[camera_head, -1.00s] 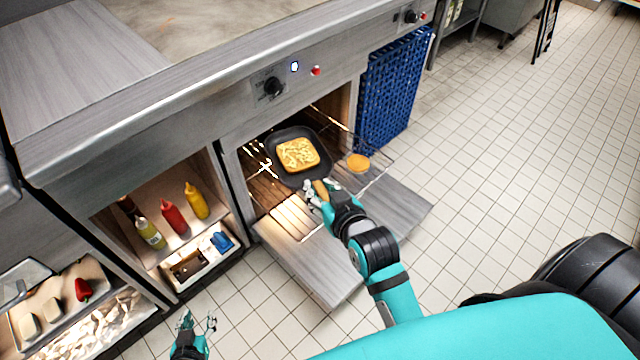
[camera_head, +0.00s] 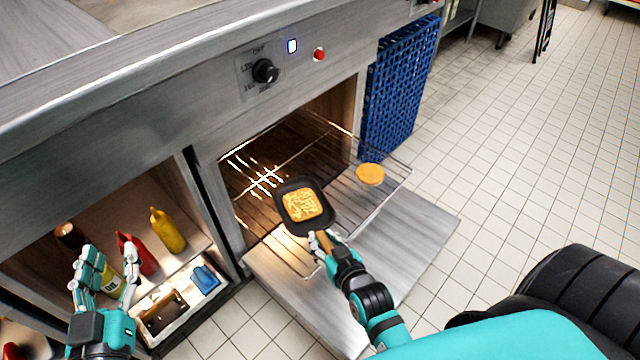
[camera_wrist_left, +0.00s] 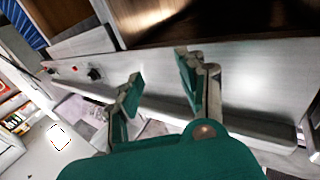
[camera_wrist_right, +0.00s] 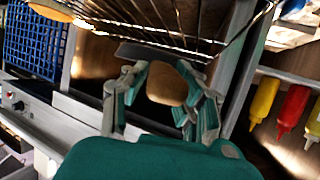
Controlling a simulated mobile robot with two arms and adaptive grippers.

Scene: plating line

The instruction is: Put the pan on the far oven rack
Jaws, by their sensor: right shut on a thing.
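The dark square pan (camera_head: 290,187) holds a yellow cheese-topped slice (camera_head: 301,205) and is at the oven opening, over the wire rack (camera_head: 345,190). I cannot tell whether it touches the rack. My right gripper (camera_head: 322,243) is shut on the pan's brown handle, which shows end-on between the fingers in the right wrist view (camera_wrist_right: 165,85). The rack is pulled partly out above the lowered oven door (camera_head: 405,240). My left gripper (camera_head: 105,272) is open and empty in front of the condiment shelf; its spread fingers also show in the left wrist view (camera_wrist_left: 160,85).
A round orange-yellow patty (camera_head: 370,174) lies on the rack's right part. A blue crate (camera_head: 395,95) stands right of the oven. Red (camera_head: 138,255) and yellow (camera_head: 168,230) bottles stand on the left shelf, above a bin with a blue item (camera_head: 205,278). Tiled floor is clear at right.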

